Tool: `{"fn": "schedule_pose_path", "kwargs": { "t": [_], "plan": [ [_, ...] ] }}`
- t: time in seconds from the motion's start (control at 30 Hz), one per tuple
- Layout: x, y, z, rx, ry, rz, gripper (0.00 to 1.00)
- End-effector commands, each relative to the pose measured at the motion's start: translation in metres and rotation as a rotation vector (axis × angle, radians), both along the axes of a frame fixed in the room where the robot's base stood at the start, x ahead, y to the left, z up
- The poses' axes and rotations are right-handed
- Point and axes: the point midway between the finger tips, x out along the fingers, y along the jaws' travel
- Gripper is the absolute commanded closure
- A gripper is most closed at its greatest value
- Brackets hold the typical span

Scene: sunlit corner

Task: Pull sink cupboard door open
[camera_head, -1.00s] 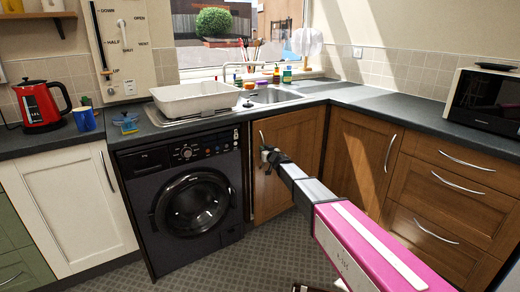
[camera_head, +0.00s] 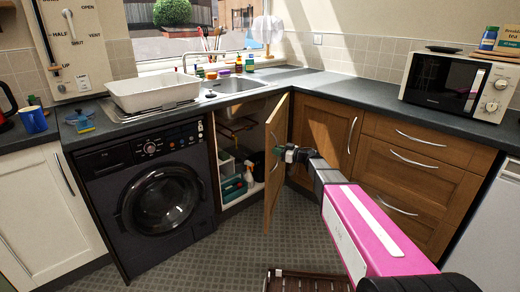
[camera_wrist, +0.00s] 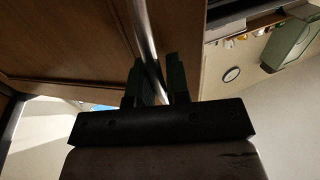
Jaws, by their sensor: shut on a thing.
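The sink cupboard door (camera_head: 275,165) is a wooden door below the sink, and it stands swung well open on its right side. My gripper (camera_head: 279,152) is at the door's free edge side, at about mid-height. In the wrist view my gripper (camera_wrist: 152,82) is shut on the door's metal handle (camera_wrist: 146,40), a slim bar passing between the fingers. The door also fills the upper left of the wrist view (camera_wrist: 70,40). Inside the open cupboard (camera_head: 232,140) are a green box, a white container and a spray bottle (camera_head: 249,172).
A black washing machine (camera_head: 163,200) stands directly left of the cupboard. Wooden drawers (camera_head: 410,165) and another wooden door (camera_head: 325,135) are on the right. A dark slatted crate-like thing (camera_head: 305,281) lies low in front. Patterned floor (camera_head: 225,250) is clear before the cupboard.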

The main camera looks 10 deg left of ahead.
Motion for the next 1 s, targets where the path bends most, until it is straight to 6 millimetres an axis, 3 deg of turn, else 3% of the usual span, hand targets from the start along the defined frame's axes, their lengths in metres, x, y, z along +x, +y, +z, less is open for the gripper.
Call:
{"fn": "schedule_pose_path", "kwargs": {
  "t": [0.03,0.27,0.47,0.7,1.0],
  "plan": [
    [-0.003,-0.018,0.000,0.000,0.001,-0.003,1.00],
    [0.001,-0.093,0.000,0.001,0.001,-0.005,1.00],
    [0.013,-0.162,0.000,0.001,0.000,-0.006,1.00],
    [0.039,-0.244,-0.001,0.002,0.000,-0.006,1.00],
    [0.083,-0.331,0.000,0.001,-0.002,-0.006,1.00]
  ]
}}
